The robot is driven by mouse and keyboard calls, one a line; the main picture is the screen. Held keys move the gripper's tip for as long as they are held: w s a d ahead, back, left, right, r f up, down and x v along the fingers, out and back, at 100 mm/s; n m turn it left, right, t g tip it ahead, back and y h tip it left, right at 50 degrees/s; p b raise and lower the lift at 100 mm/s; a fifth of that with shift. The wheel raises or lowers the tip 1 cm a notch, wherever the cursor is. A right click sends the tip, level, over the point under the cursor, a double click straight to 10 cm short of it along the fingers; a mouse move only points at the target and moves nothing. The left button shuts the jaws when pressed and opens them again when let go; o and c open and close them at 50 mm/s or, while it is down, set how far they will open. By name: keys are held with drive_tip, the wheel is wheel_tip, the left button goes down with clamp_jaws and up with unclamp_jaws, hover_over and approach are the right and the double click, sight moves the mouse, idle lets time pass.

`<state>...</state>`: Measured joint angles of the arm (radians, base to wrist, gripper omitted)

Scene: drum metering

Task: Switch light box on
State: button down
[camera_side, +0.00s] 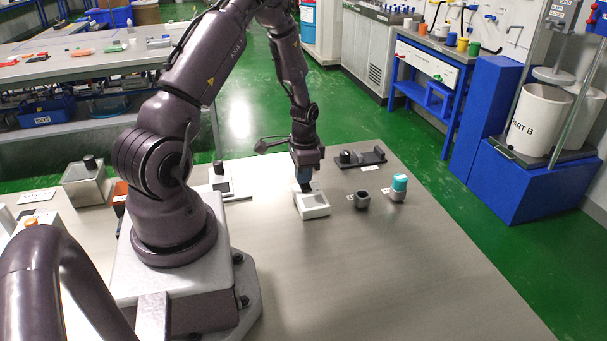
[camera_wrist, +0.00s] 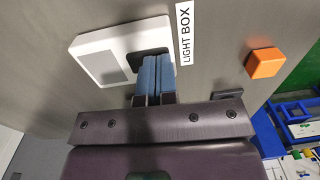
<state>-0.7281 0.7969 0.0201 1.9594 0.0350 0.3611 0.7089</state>
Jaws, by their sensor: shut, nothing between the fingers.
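The light box (camera_side: 313,205) is a small white box on the table, under my gripper in the side view. In the wrist view the light box (camera_wrist: 92,42) shows a flat grey panel that looks unlit. A dark switch (camera_wrist: 148,53) sits on its top beside the panel, partly hidden by my fingers. My gripper (camera_side: 305,187) points down with its blue fingers shut and empty. In the wrist view the gripper's fingertips (camera_wrist: 156,62) are at the switch; whether they touch it cannot be told.
A "LIGHT BOX" label (camera_wrist: 184,35) lies beside the box, with an orange block (camera_wrist: 265,63) beyond it. In the side view a dark grey cup (camera_side: 361,201), a teal-topped jar (camera_side: 399,187) and a dark fixture (camera_side: 360,158) stand nearby. The table's front right is clear.

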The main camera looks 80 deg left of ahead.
sight(305, 186)
drive_tip(key=shift+f, duration=0.1)
drive_tip(key=shift+f, duration=0.15)
idle(0.3)
drive_tip(key=shift+d+r, duration=0.25)
drive_tip(key=shift+d, duration=0.5)
wheel_tip(305, 186, up, 14)
idle(0.6)
